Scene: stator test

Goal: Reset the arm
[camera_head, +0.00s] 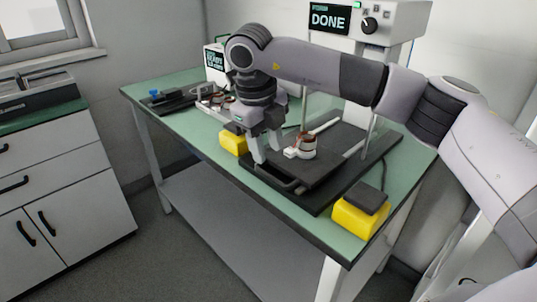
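My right arm reaches in from the right across the green-topped table (190,139). My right gripper (268,156) points down over the near left part of a dark test fixture (318,192). Its two pale fingers stand apart with nothing visible between them. A stator with copper windings (308,146) sits on the fixture just right of the gripper and apart from it. My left gripper is not in view.
A tester (397,20) with a "DONE" screen (329,20) stands behind the fixture. Yellow button boxes stand at the near right (359,217) and left (233,143). A dark tool plate (168,104) lies at the far left. Floor left of the table is clear.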

